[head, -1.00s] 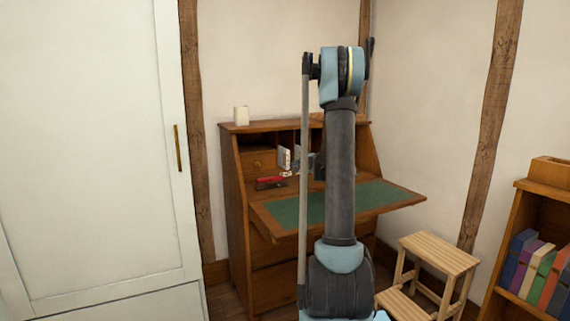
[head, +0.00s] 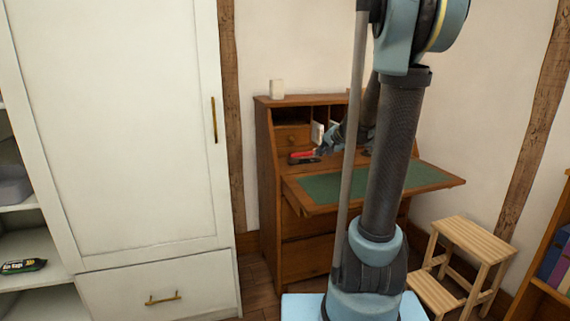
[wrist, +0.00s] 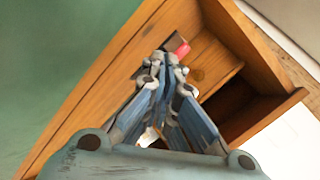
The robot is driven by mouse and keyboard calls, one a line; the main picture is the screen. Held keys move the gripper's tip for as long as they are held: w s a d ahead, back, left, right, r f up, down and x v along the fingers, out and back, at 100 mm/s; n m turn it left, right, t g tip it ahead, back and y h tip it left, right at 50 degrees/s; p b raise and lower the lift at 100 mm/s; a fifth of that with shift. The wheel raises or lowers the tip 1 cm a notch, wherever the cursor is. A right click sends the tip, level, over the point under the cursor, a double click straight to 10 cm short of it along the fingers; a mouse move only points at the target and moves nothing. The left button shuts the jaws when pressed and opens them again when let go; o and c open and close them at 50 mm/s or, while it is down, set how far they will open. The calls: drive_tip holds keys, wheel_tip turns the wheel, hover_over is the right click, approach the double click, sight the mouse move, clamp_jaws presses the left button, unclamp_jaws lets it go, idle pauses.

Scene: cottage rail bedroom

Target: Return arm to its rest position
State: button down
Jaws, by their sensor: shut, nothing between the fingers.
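My arm rises in front of the desk in the head view, and its forearm reaches down behind the column toward the desk. My gripper (head: 328,143) is in front of the desk's pigeonholes, close to a red item (head: 303,155) there. In the wrist view my gripper (wrist: 166,62) has its fingers together at the tips, with nothing seen between them. The red item (wrist: 183,49) shows just past the fingertips; I cannot tell whether they touch it. The desk (head: 280,200) has its green-topped leaf folded down. Part of the desk is hidden behind my arm.
A white wardrobe (head: 120,130) stands at left, beside open shelves (head: 25,245) holding a dark packet (head: 22,266). A wooden step stool (head: 472,240) stands right of my arm, with a bookcase (head: 555,265) at the right edge. A white object (head: 276,88) sits on the desk top.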

drive_tip(key=s+f+n+g, duration=0.1)
drive_tip(key=s, duration=0.5)
drive_tip(key=s+f+n+g+h, duration=0.1)
drive_tip(key=s+f+n, duration=0.1)
drive_tip(key=s, duration=0.5)
drive_tip(key=s+f+n+g+h, duration=0.1)
drive_tip(key=s+f, duration=0.1)
drive_tip(key=s, duration=0.5)
drive_tip(key=shift+a+g, duration=0.25)
drive_tip(key=shift+g, duration=0.05)
drive_tip(key=s+d+f+n+g+h, duration=0.1)
drive_tip(key=s+f, duration=0.3)
drive_tip(key=s, duration=0.5)
drive_tip(key=s+d+f+n+g+h, duration=0.2)
drive_tip(key=s+d+f, duration=0.1)
drive_tip(key=s, duration=0.6)
drive_tip(key=shift+d+f+n, duration=0.3)
drive_tip(key=shift+d+f, duration=0.05)
drive_tip(key=shift+f, duration=0.2)
